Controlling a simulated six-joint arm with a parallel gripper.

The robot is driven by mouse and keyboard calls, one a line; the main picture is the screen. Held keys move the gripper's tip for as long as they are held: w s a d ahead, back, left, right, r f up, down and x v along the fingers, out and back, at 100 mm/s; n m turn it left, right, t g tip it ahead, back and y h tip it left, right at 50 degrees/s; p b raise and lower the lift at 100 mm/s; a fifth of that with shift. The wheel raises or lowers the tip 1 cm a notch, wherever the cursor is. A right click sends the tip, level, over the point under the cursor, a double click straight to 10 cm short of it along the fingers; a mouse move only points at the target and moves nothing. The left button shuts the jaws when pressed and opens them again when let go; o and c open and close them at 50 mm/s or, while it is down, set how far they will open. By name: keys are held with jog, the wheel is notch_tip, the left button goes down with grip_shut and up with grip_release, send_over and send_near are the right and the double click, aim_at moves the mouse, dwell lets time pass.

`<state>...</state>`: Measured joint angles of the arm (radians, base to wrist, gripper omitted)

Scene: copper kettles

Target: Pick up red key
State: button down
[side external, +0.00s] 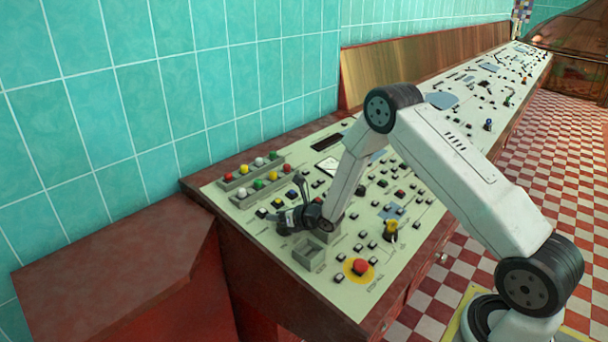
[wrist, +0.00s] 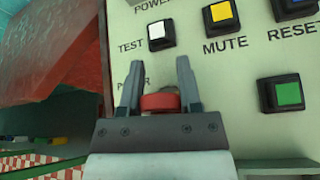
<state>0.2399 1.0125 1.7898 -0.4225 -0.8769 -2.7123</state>
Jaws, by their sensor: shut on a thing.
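In the wrist view, my gripper (wrist: 159,66) is shut on the red key (wrist: 160,102), a small red piece sitting deep between the fingers near the palm. Its lower part is hidden by the gripper body. The fingers lie over the pale control panel, beside a partly covered label. In the side view, my gripper (side external: 283,228) is low over the near left part of the panel, between the rows of coloured knobs and a grey square recess. The red key cannot be made out there.
A white button (wrist: 161,35), a yellow button (wrist: 221,16) and a green button (wrist: 281,92) stand close to the fingers. The panel (side external: 325,285) also carries a red stop button (side external: 360,267) and a grey recess (side external: 309,253). A teal tiled wall (side external: 190,90) stands behind.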

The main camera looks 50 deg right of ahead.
jog(key=shift+r, duration=0.1)
jog(key=shift+r, duration=0.7)
jog(key=s+a+r, duration=0.1)
jog(key=s+r, duration=1)
jog(key=s, duration=0.3)
jog(key=shift+a+r, duration=0.2)
jog(key=shift+a, duration=0.15)
